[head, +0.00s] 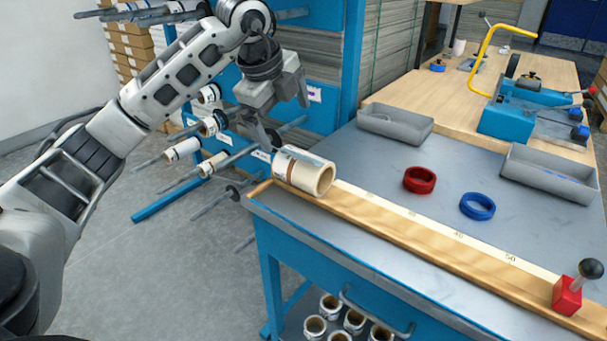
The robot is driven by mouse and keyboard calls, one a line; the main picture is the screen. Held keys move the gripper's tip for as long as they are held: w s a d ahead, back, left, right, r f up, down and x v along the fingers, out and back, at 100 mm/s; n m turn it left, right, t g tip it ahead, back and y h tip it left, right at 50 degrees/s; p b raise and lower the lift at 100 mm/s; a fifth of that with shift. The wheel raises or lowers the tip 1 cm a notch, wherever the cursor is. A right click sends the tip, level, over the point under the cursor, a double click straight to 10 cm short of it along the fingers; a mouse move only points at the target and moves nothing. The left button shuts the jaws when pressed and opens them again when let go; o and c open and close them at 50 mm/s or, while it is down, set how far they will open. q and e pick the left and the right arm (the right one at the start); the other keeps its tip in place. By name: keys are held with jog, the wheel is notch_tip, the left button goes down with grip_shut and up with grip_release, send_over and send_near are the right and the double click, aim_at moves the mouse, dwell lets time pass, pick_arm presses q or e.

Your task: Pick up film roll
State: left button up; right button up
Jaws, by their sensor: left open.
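The film roll (295,172) is a short, pale roll with a tan core. It lies on its side at the left end of the wooden measuring rail (420,232) along the table's front edge, with its open end toward the right. My left gripper (287,120) is above and just behind the roll, pointing down with its jaws open and empty. One finger comes down close to the roll's upper left end; I cannot tell whether it touches. My right gripper is out of view.
On the grey tabletop (370,195) are a red ring (419,180), a blue ring (477,206) and two grey trays (395,124) (548,175). A red stop with a black knob (568,296) sits at the rail's right end. A blue rack with rolls on rods (183,149) stands behind left.

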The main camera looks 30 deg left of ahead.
aim_at(300, 160)
pick_arm(q)
jog(key=x, duration=1)
jog(key=shift+x, duration=2.65)
jog(key=shift+a+r, duration=0.1)
jog(key=c, duration=1.2)
